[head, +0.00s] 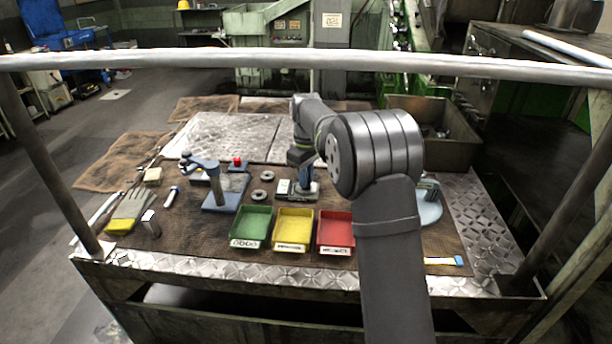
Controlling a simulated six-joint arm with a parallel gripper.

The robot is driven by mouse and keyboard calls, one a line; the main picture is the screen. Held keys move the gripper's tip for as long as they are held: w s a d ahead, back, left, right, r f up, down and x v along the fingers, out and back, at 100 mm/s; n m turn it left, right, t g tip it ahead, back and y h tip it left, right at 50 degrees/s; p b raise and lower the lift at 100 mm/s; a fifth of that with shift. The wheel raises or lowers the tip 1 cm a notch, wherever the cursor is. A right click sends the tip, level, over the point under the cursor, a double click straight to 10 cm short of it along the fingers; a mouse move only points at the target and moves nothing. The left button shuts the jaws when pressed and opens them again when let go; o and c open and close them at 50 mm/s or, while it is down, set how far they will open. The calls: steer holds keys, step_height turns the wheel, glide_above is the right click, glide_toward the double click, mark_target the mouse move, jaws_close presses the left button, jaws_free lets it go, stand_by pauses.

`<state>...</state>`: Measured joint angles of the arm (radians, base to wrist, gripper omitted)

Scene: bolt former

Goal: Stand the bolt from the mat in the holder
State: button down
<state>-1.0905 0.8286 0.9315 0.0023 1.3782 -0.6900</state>
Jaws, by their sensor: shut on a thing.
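My gripper (306,178) points down over the mat (262,207), behind the yellow and red bins. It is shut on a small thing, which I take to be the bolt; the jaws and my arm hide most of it. A low grey fixture with a pale block (284,187) is right at my gripper, and may be the holder. I cannot tell whether the held thing touches it or is above it. No other bolt can be made out on the brown mat.
Green (251,224), yellow (293,228) and red (336,230) bins stand in front. A metal box (440,150) stands back right. A rail (300,60) crosses the view.

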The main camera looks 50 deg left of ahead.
steer(key=shift+f, duration=0.4)
steer(key=c, duration=1.3)
jaws_free()
step_height(320, 180, up, 18)
steer(key=shift+f, duration=0.25)
steer(key=shift+f, duration=0.1)
step_height(320, 180, down, 17)
steer(key=shift+f, duration=0.1)
